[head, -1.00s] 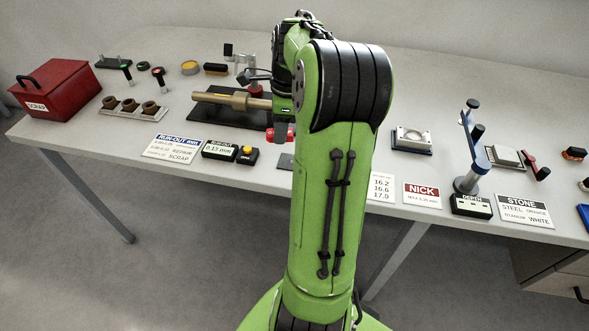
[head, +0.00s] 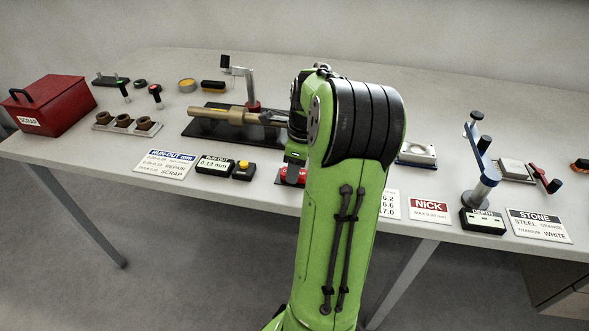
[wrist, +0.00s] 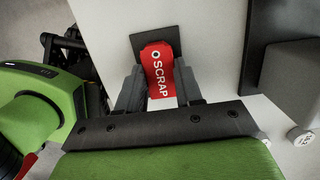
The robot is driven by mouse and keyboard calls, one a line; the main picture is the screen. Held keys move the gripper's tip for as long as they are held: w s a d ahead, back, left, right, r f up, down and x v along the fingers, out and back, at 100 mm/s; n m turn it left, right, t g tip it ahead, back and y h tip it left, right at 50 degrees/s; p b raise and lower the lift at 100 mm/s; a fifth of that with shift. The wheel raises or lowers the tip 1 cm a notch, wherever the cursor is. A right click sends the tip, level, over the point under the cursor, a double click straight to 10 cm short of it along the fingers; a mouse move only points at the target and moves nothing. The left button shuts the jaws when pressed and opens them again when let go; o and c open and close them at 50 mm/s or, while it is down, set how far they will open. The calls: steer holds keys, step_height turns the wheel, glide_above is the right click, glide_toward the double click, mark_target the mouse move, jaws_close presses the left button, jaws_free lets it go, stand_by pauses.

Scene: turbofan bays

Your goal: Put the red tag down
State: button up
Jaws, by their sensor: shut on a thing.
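The red tag (wrist: 160,72), lettered SCRAP and with a hole at its far end, is between the two fingers of my gripper (wrist: 159,66) in the wrist view. My gripper is shut on it. The tag's far end overlaps a dark square pad (wrist: 153,37); whether it touches the pad I cannot tell. In the head view the red tag (head: 293,174) shows just below my gripper, over the dark pad near the table's front edge. My arm hides part of this area.
The run-out display (head: 215,165) and a yellow-button box (head: 244,170) stand left of the tag. A brass shaft (head: 222,113) lies on a dark base behind. A red scrap bin (head: 55,107) is at far left. A depth gauge stand (head: 481,175) is at right.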

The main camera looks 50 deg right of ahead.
mark_target(302, 174)
steer(key=o, duration=1)
steer(key=shift+f, duration=0.15)
step_height(302, 174, up, 12)
steer(key=s+p, duration=0.2)
steer(key=p, duration=0.3)
steer(key=w+a+r+n+h, duration=0.1)
steer(key=w+a+r+n, duration=0.1)
steer(key=a+n, duration=0.5)
steer(key=w+a+r+n+h, duration=0.1)
steer(key=a+r+n, duration=0.1)
steer(key=a+n, duration=0.5)
steer(key=s+a+f+n+t+y, duration=0.1)
steer(key=s+a+n+t, duration=0.1)
steer(key=s+a+n, duration=0.5)
steer(key=s+a+f+n+t, duration=0.1)
steer(key=s+a+n+t, duration=0.15)
steer(key=a+n, duration=0.75)
steer(key=shift+g, duration=0.25)
step_height(302, 174, up, 9)
steer(key=p, duration=0.9)
steer(key=shift+s+d+r+p, duration=0.15)
steer(key=shift+r+p, duration=0.05)
steer(key=shift+p, duration=0.15)
